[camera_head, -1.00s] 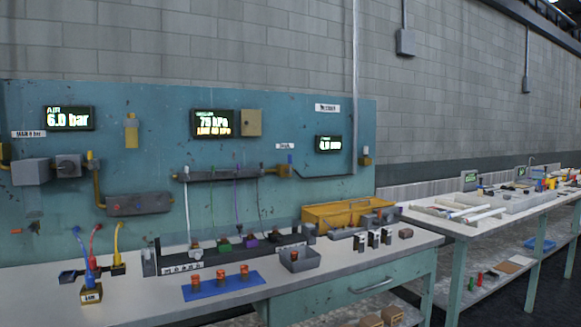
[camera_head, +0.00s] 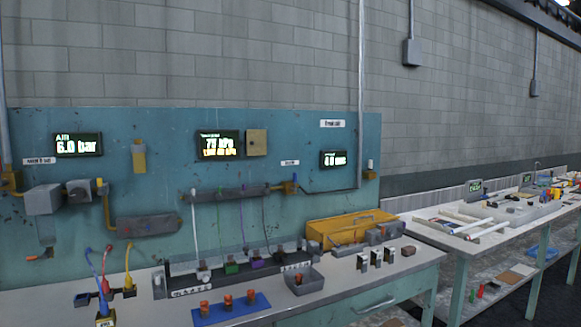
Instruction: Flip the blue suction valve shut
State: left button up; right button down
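A small blue upright piece (camera_head: 295,178), possibly the handle of the suction valve, stands at the right end of the dark manifold bar (camera_head: 230,193) on the teal panel. It sits by a brass fitting (camera_head: 288,188). It is too small for me to tell its exact position. Several coloured hoses hang from the bar to the bench. The vacuum display (camera_head: 219,145) above the bar reads about 77 kPa. Neither of my grippers is in view.
The bench carries a blue mat (camera_head: 231,311) with orange-topped pieces, a grey bin (camera_head: 305,281) and a yellow toolbox (camera_head: 350,227). Blue, red and yellow hose leads (camera_head: 104,277) rise at front left. A second table (camera_head: 430,230) stands at right.

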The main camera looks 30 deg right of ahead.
aim_at(293, 189)
jog(key=i+l+u, duration=0.15)
jog(key=i+l, duration=0.25)
jog(key=i+l+u, duration=0.15)
jog(key=i+l, duration=0.3)
jog(key=i+l+u, duration=0.15)
jog(key=i+l, duration=0.2)
jog(key=l, duration=0.15)
jog(key=i+l+u, duration=0.15)
jog(key=i+l, duration=0.25)
jog(key=l, duration=0.1)
